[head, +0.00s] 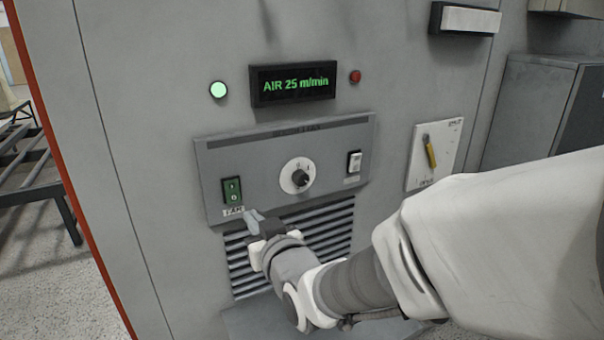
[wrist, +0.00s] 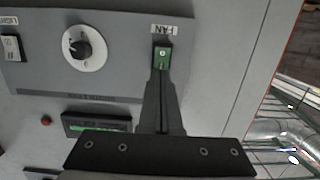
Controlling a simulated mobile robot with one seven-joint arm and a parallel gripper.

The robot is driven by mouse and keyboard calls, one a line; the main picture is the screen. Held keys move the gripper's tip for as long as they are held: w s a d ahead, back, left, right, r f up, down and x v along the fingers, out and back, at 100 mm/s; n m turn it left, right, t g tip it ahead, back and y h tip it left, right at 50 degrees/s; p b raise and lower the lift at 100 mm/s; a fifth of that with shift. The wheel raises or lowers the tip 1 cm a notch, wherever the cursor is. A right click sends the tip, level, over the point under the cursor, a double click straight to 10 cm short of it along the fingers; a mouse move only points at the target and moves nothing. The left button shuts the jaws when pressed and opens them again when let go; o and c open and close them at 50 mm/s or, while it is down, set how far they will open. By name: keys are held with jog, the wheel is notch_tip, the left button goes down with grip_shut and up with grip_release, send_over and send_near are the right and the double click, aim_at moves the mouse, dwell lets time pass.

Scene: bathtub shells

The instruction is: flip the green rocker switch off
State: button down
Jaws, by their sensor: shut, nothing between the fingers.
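The green rocker switch (head: 232,190) sits in a black frame at the left end of the grey control panel, above a "FAN" label (head: 233,211). In the wrist view, which is turned upside down, the switch (wrist: 162,54) shows just beyond my fingertips, which cover part of it. My gripper (head: 251,216) is shut and empty, just below and right of the switch in the head view. In the wrist view my gripper (wrist: 161,76) points at the switch. Whether the fingertips touch the panel cannot be told.
The panel also carries a round dial (head: 298,176) and a white rocker switch (head: 354,162). Above are a lit green lamp (head: 218,90), a display reading "AIR 25 m/min" (head: 295,84) and a red lamp (head: 355,76). A yellow-handled lever (head: 430,151) is at right; vent slats (head: 330,228) lie below.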

aim_at(236, 198)
jog(key=p+x, duration=0.1)
jog(key=x, duration=0.7)
jog(key=shift+w+a, duration=0.2)
jog(key=shift+w+f, duration=0.1)
jog(key=shift+w+a+f+b, duration=0.15)
jog(key=shift+f+b, duration=0.2)
jog(key=shift+b, duration=0.85)
jog(key=shift+r, duration=0.3)
jog(key=shift+f+t, duration=0.1)
jog(key=shift+t, duration=0.2)
